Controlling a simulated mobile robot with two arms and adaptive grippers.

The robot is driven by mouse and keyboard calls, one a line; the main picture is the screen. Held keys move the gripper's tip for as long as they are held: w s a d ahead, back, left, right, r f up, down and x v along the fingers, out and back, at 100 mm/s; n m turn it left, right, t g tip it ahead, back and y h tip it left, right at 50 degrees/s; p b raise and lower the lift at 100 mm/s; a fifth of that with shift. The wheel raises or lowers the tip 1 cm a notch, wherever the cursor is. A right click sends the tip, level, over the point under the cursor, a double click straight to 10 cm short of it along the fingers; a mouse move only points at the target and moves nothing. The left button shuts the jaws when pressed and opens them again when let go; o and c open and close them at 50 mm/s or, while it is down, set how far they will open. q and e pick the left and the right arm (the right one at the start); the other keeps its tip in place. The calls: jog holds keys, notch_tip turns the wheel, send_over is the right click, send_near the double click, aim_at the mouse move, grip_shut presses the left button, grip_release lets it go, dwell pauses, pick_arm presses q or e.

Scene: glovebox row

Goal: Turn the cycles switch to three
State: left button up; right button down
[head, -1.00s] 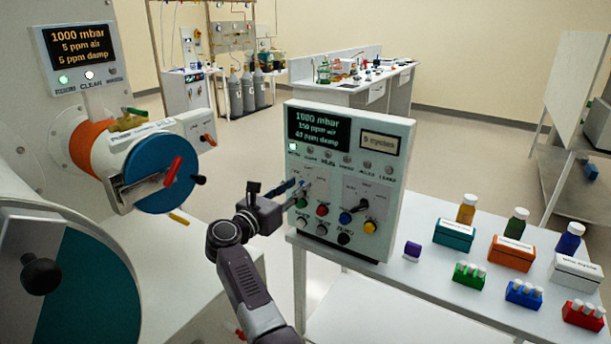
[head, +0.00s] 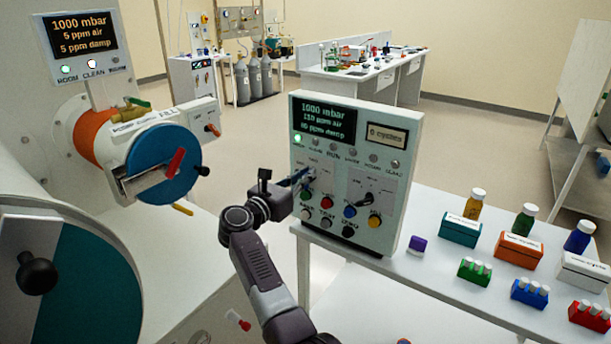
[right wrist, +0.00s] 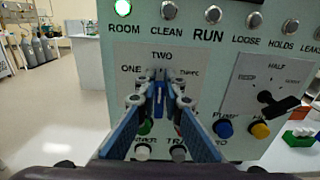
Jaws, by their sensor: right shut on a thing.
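The cycles switch (right wrist: 160,88) is a small knob on the white control panel (head: 397,215), under the labels ONE, TWO and the partly hidden THREE. My right gripper (head: 305,179) reaches it from the left in the head view. In the right wrist view its blue fingers (right wrist: 160,98) are shut on the knob, which they largely cover. The knob seems to point up towards TWO, but its exact setting is hard to tell. The small cycles display (head: 387,136) appears to read 0 cycles. My left gripper is not in view.
A second dark knob (right wrist: 270,98) sits right of the switch, with coloured buttons (head: 349,211) below. The table (head: 440,218) holds bottles, boxes and vial racks to the right. A glovebox with a blue round door (head: 155,150) stands at left.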

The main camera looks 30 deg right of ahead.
aim_at(312, 135)
jog(key=shift+w+f+n+b, duration=0.15)
jog(key=shift+n+b, duration=0.4)
jog(key=shift+n, duration=0.15)
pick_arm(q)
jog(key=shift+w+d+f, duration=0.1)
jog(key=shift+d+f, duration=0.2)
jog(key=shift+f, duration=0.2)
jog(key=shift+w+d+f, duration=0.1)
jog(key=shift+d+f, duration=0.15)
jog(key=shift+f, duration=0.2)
pick_arm(e)
jog(key=shift+w+n, duration=0.15)
jog(key=shift+n, duration=0.85)
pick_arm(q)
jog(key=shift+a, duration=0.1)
pick_arm(e)
jog(key=c, duration=2)
grip_release()
jog(key=shift+c, duration=0.2)
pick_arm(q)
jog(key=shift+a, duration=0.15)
pick_arm(e)
notch_tip(312, 135, up, 10)
jog(key=shift+r, duration=0.1)
